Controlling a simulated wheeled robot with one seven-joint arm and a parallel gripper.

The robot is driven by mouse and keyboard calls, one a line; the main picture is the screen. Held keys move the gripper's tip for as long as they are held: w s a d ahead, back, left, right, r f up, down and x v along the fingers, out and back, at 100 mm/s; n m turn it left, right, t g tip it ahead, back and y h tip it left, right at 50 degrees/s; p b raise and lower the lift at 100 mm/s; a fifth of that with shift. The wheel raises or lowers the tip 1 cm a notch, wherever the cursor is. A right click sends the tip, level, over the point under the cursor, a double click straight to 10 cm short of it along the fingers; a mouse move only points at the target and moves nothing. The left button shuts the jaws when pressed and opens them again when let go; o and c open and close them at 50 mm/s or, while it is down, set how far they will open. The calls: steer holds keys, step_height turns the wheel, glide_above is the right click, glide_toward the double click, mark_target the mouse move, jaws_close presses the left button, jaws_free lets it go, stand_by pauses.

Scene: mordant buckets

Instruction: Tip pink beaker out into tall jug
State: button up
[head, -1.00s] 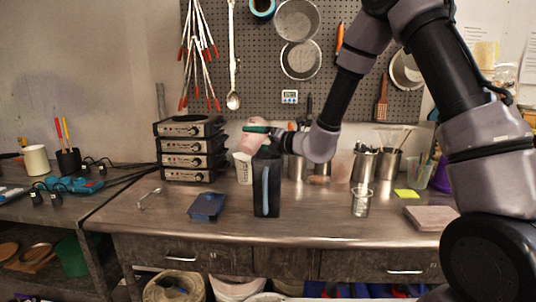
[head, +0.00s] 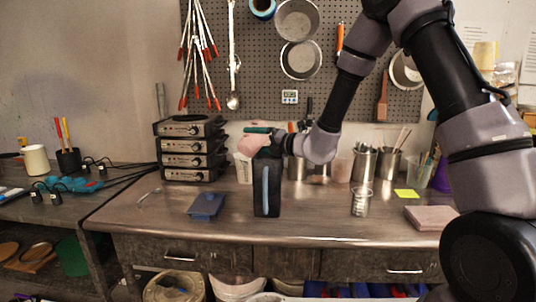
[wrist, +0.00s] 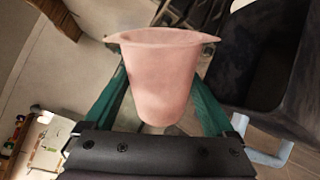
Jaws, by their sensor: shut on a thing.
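The pink beaker (head: 249,145) is held in the air at the top left of the tall jug, strongly tilted. It fills the middle of the wrist view (wrist: 160,80), where its inside and any contents cannot be made out. My gripper (head: 257,131) has green fingers, shut on the beaker from both sides. The tall jug (head: 262,195) is dark, with a pale blue handle facing me, and stands upright on the bench. In the wrist view the jug (wrist: 245,70) is at the right, close beside the beaker. I cannot tell whether they touch.
A white cup (head: 243,170) stands just left of the jug, partly behind the beaker. A blue tray (head: 206,206) lies further left. Stacked hot plates (head: 190,148) stand behind it. A clear glass (head: 361,203) and a pinkish block (head: 432,218) are on the right. The bench front is clear.

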steer(key=shift+r+m, duration=0.35)
steer(key=shift+m, duration=0.15)
steer(key=shift+w+d+f+m, duration=0.1)
steer(key=shift+w+f+m, duration=0.15)
steer(key=shift+m, duration=0.55)
stand_by(0.9)
steer(key=shift+w+d+r+m+g, duration=0.35)
steer(key=shift+w+m, duration=0.25)
steer(key=shift+m, duration=0.2)
stand_by(0.9)
steer(key=shift+w+d+f+m, duration=0.15)
steer(key=shift+w+f+m, duration=0.05)
steer(key=shift+m, duration=0.3)
stand_by(0.6)
